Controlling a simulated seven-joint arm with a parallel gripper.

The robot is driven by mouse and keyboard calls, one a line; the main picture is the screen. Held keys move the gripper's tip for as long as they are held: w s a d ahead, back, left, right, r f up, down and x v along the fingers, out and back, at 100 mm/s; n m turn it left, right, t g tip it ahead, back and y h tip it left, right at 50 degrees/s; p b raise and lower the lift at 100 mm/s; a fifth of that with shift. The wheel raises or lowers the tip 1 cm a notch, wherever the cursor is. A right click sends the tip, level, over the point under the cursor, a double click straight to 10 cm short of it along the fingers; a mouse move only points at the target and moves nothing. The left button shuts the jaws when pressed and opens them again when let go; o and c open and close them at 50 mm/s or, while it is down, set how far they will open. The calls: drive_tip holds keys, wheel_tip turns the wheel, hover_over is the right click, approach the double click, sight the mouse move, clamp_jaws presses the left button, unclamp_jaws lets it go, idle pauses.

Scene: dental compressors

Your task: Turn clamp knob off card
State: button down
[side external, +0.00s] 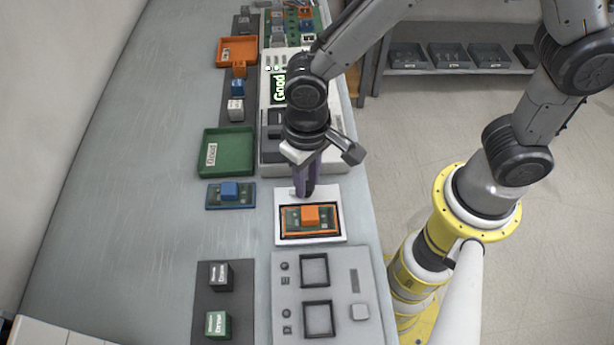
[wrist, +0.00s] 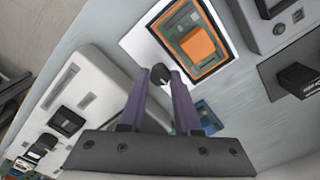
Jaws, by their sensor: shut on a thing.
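The card (side external: 311,218) is a green board with an orange block, lying in an orange-edged frame on a white plate (side external: 283,235). The card also shows in the wrist view (wrist: 203,47). My gripper (side external: 305,192) points down at the plate's far edge, beside the card. In the wrist view, its two purple fingers (wrist: 160,78) are shut on a dark clamp knob (wrist: 159,69) next to the frame. The knob's lower part and most of its contact with the card are hidden. In the side view, the fingers hide the knob.
A blue board with a blue block (side external: 229,191) and a green tray (side external: 210,165) lie left of the plate. A grey panel with square recesses (side external: 343,265) stands in front. A light machine with a "Good" display (side external: 278,87) stands behind. The table's left side is clear.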

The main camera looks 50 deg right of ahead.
sight(307, 185)
drive_tip(key=shift+r, duration=0.1)
drive_tip(key=c, duration=0.6)
unclamp_jaws()
wheel_tip(307, 185, up, 14)
